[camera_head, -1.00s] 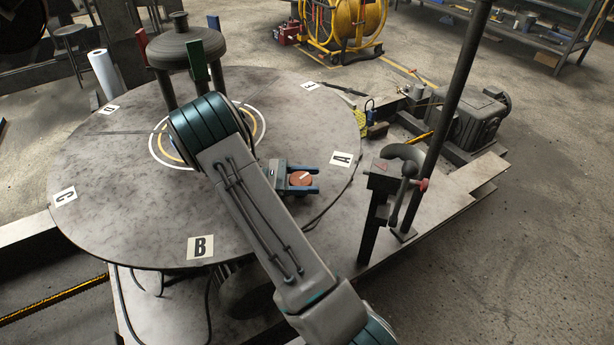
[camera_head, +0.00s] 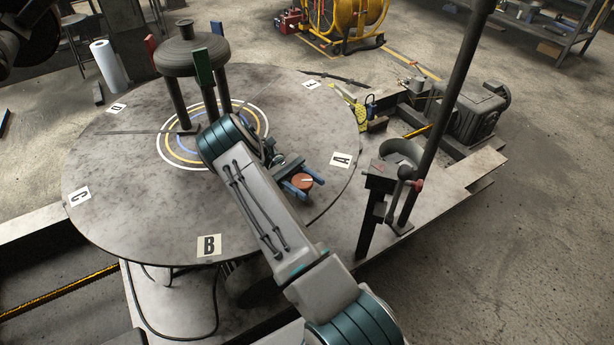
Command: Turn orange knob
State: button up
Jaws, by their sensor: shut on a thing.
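The orange knob (camera_head: 301,181) is a small round disc with a white line on top. It is at the right part of the big round table, near the letter A. My gripper (camera_head: 308,188) reaches it from the upper left. Its two blue fingers lie on either side of the knob and are shut on it. The white line lies nearly level in the picture. What is under the knob is hidden.
The round table (camera_head: 130,210) carries lettered labels and a dark stand (camera_head: 188,55) with upright posts. A tall dark pole (camera_head: 455,90) and a post with a red-tipped handle (camera_head: 378,185) stand to the right. The table's front left is clear.

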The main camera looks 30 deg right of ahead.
aim_at(307, 184)
jog(key=shift+m+y+p, duration=0.4)
jog(key=shift+y+p, duration=0.2)
jog(key=shift+p, duration=0.2)
jog(key=o, duration=1)
jog(key=shift+s, duration=0.1)
jog(key=shift+r, duration=0.55)
notch_tip(307, 184, up, 3)
jog(key=shift+a+f, duration=0.1)
jog(key=s+d+r+b, duration=0.1)
jog(key=s+d+r, duration=0.6)
jog(key=s, duration=0.1)
jog(key=shift+s+d, duration=0.35)
jog(key=shift+d, duration=0.05)
